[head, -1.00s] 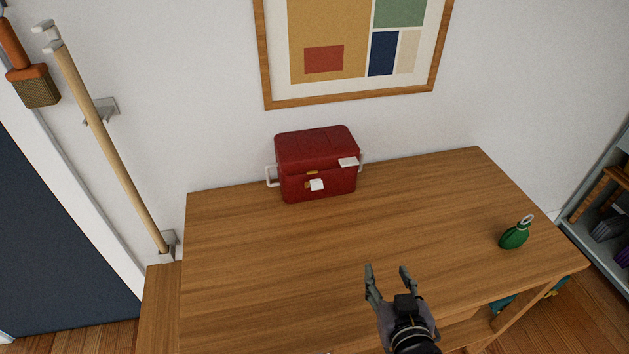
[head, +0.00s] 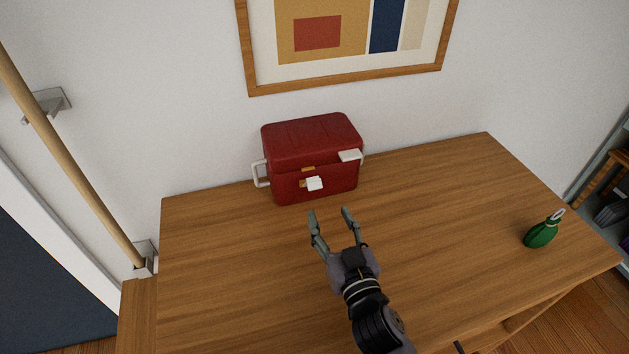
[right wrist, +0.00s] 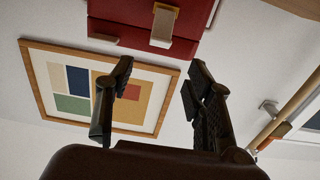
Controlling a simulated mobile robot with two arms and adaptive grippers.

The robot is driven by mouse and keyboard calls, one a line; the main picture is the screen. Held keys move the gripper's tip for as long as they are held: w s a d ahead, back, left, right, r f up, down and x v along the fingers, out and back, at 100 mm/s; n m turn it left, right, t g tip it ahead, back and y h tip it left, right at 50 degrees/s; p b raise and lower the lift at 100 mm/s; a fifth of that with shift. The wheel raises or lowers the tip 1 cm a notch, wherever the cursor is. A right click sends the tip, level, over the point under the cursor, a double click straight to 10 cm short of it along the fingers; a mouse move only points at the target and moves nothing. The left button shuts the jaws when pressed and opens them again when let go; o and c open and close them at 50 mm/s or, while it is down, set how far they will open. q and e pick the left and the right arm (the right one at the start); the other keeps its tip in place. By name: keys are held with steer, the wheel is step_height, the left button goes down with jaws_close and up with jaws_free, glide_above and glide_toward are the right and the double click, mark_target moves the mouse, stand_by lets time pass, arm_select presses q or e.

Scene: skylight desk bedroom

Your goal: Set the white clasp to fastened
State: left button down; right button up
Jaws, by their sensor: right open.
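The red box (head: 312,150) stands at the back of the table against the wall, its lid down. A white clasp (head: 315,184) with a brass mount sits on its front face, below a small brass piece (head: 308,169) at the lid. The clasp plate appears to stand out from the face, apart from that piece. It also shows in the right wrist view (right wrist: 163,27), which is upside down. My right gripper (head: 330,211) is open and empty, in front of and slightly below the clasp, not touching it. Its fingers (right wrist: 160,63) show in the wrist view. My left gripper is out of view.
A second white tab (head: 350,155) sits at the lid's right front, and a white handle (head: 261,174) on the left side. The tabletop between is clear. A framed picture (head: 345,83) hangs above.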

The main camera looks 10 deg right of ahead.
mark_target(315, 185)
steer(key=w, duration=0.3)
steer(key=w+a, duration=0.1)
steer(key=w, duration=0.2)
steer(key=w+a+p, duration=0.1)
steer(key=w, duration=0.2)
steer(key=shift+w, duration=0.35)
steer(key=shift+w+a, duration=0.1)
steer(key=shift+w, duration=0.45)
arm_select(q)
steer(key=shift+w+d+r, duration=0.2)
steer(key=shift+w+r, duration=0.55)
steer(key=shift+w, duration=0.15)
arm_select(e)
steer(key=shift+w, duration=0.1)
steer(key=shift+c, duration=0.2)
